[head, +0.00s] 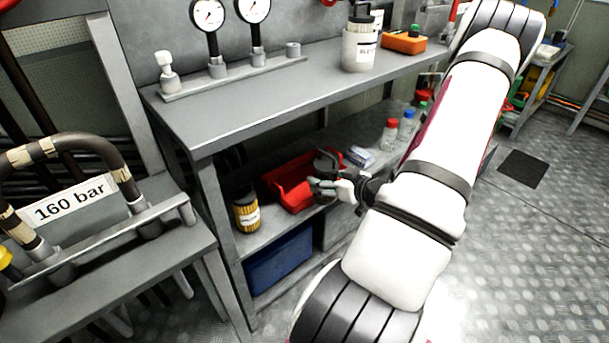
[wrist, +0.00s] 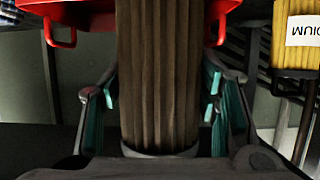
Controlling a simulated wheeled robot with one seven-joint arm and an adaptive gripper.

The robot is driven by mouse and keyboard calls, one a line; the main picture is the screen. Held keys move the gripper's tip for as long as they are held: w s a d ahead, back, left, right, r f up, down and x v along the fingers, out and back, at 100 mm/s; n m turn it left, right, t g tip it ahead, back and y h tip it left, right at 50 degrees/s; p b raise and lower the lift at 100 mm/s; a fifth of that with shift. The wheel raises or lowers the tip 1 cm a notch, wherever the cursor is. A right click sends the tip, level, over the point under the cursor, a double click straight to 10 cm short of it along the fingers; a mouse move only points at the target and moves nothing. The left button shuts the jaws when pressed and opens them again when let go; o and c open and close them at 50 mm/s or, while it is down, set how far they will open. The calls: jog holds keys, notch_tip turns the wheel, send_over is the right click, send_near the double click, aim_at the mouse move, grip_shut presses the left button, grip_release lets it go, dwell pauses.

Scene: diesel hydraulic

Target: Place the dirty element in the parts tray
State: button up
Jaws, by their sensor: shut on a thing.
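The dirty element (wrist: 158,70) is a brown pleated cylinder that fills the middle of the wrist view. My gripper (wrist: 160,105) has its teal-padded fingers on both sides of it and is shut on it. In the head view my gripper (head: 325,186) is inside the shelf space under the bench, at the right part of the red parts tray (head: 284,184). A dark grey round shape by the fingers there appears to be the element. The tray's red rim and handles (wrist: 62,38) show behind the element in the wrist view. I cannot tell whether the element touches the tray.
A yellow labelled filter (head: 245,212) stands left of the tray on the shelf; it also shows in the wrist view (wrist: 295,45). Small bottles (head: 390,133) stand to the right. The bench top (head: 270,95) lies above, and a blue crate (head: 280,262) sits below.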

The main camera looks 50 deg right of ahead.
jog(key=shift+w+d+f+b, duration=0.8)
jog(key=shift+w+d, duration=0.3)
jog(key=shift+w, duration=0.8)
jog(key=shift+w+d+f+b, duration=0.8)
jog(key=shift+w+d, duration=0.35)
jog(key=shift+w, duration=0.8)
jog(key=shift+w+d+f+b, duration=0.8)
jog(key=shift+w+d, duration=0.3)
jog(key=shift+w, duration=0.8)
jog(key=shift+f, duration=0.1)
jog(key=o, duration=1.4)
jog(key=p+v, duration=0.3)
jog(key=v, duration=0.9)
jog(key=shift+p, duration=0.35)
